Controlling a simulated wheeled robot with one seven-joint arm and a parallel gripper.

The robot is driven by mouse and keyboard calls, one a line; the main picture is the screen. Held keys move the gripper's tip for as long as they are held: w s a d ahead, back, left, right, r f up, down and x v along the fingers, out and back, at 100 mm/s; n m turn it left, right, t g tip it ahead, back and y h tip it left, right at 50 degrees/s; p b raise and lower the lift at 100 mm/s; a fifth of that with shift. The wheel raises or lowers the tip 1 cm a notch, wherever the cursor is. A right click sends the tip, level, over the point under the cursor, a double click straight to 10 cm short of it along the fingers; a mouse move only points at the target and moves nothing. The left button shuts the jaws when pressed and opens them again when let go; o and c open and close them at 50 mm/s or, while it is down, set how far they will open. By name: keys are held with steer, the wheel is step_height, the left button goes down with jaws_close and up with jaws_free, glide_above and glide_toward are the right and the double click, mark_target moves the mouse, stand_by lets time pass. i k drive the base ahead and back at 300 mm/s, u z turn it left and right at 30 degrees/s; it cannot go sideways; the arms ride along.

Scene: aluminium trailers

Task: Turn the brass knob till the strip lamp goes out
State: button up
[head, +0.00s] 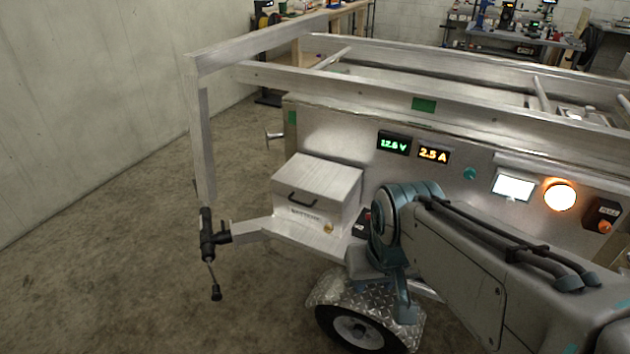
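A small brass-coloured round piece (328,228) sits low on the front of the aluminium box on the trailer tongue; I cannot tell whether it is a knob or a latch. A white rectangular lamp (513,186) glows on the trailer's front panel, right of the displays. It is the only lit thing near a strip shape. My gripper (403,308) hangs off the end of my arm, right of the box and above the wheel fender. Its fingers are mostly hidden by my wrist, and I cannot tell whether they are open. It looks apart from the brass piece.
The panel (340,135) carries a green display (394,143), an amber display (434,153), a round orange lamp (560,196) and a black box with an orange-lit knob (604,227). The box (317,192) has a black handle. Floor left of the tongue is clear.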

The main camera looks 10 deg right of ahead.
mark_target(328, 228)
steer(key=z, duration=0.85)
steer(key=k, duration=0.65)
steer(key=z, duration=0.7)
steer(key=i, duration=1.05)
steer(key=u, duration=1.9)
